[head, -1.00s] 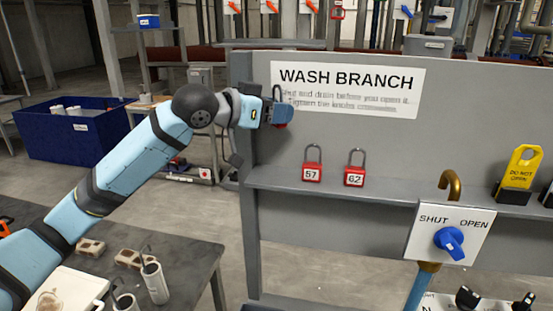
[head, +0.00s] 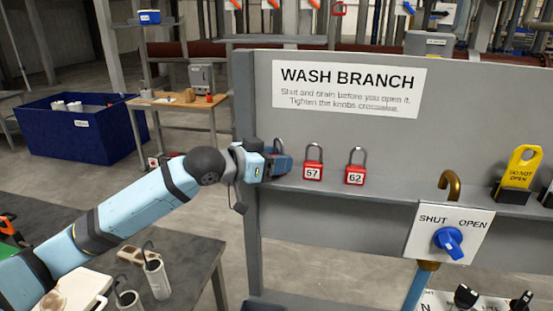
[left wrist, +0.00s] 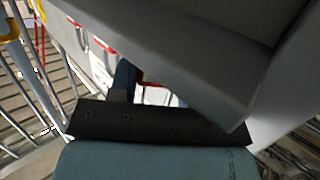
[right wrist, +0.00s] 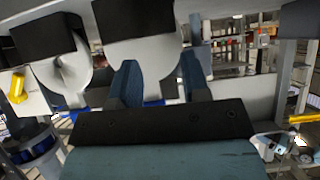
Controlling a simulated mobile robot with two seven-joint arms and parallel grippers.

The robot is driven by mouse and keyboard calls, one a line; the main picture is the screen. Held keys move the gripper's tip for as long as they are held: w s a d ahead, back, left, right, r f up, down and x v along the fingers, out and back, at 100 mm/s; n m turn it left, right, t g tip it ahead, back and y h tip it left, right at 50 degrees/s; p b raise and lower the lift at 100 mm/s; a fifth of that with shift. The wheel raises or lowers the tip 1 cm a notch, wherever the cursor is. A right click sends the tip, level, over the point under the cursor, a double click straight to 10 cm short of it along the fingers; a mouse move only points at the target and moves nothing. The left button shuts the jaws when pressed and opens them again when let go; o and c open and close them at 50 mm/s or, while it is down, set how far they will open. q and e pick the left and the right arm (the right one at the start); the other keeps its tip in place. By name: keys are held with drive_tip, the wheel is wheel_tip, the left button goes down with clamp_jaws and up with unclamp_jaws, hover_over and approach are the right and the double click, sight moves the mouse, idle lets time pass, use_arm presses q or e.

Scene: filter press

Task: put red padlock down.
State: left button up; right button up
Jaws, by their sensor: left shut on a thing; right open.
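My left gripper (head: 280,165) is shut on a red padlock, at the left end of the grey panel's ledge (head: 400,197). The fingers hide most of that padlock in the head view; its dark shackle rises above them. A red and white part of the held padlock (left wrist: 154,93) shows beside the finger in the left wrist view. It is low at the ledge; I cannot tell whether it touches. Two other red padlocks, marked 57 (head: 313,172) and 62 (head: 355,174), stand upright on the ledge to the right. My right gripper (right wrist: 160,82) is open and empty.
The panel bears a WASH BRANCH sign (head: 348,88). A yellow tag (head: 520,167) stands at the ledge's right. A SHUT/OPEN plate with a blue knob (head: 448,240) is in front.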

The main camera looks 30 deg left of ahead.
use_arm(q)
drive_tip(key=shift+f, duration=0.1)
drive_tip(key=o, duration=0.7)
drive_tip(key=shift+r, duration=0.2)
drive_tip(key=shift+s+a+f, duration=0.1)
drive_tip(key=shift+s+a, duration=0.15)
drive_tip(key=shift+s, duration=0.05)
drive_tip(key=b+v, duration=0.3)
drive_tip(key=v, duration=0.8)
drive_tip(key=shift+s+r, duration=0.15)
drive_tip(key=shift+r, duration=0.1)
